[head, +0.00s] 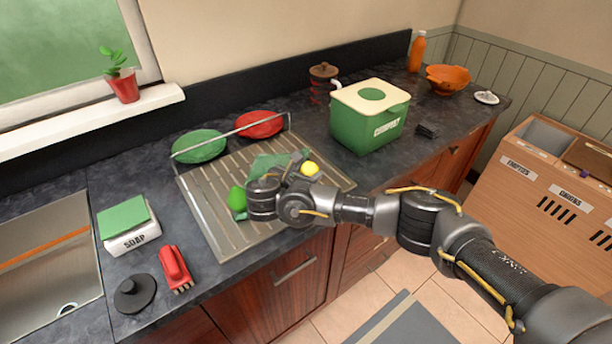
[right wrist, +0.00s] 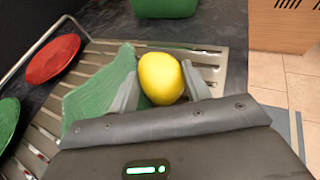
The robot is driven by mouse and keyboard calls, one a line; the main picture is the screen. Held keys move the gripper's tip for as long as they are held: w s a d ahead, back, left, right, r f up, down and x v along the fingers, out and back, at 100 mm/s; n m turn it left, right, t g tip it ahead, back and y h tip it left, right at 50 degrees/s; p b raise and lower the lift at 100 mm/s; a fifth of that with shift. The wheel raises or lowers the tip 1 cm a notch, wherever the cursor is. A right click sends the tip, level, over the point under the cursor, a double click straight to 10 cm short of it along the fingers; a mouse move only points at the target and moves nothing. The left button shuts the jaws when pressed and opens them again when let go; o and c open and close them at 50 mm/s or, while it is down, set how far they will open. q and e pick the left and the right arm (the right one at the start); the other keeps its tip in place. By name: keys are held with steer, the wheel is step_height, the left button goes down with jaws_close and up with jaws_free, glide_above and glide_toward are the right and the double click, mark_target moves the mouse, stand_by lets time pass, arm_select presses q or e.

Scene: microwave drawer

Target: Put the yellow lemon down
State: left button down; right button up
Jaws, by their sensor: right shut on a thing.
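The yellow lemon (head: 310,169) is over the right part of the metal drying rack (head: 215,190) in the head view. In the right wrist view the lemon (right wrist: 161,78) sits between the fingers of my right gripper (right wrist: 163,92), which is shut on it. Whether the lemon touches the rack I cannot tell. A green cloth (right wrist: 92,92) lies on the rack just left of the lemon; part of it is hidden by the gripper. My left gripper is not in view.
Green (head: 199,146) and red (head: 259,124) plates stand at the rack's back. A green compost bin (head: 366,125) stands to the right. The sink (head: 40,285), soap (head: 130,232) and red brush (head: 174,266) are left.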

steer(key=shift+f, duration=0.7)
steer(key=shift+f, duration=0.1)
steer(key=shift+f, duration=0.1)
steer(key=o, duration=1.1)
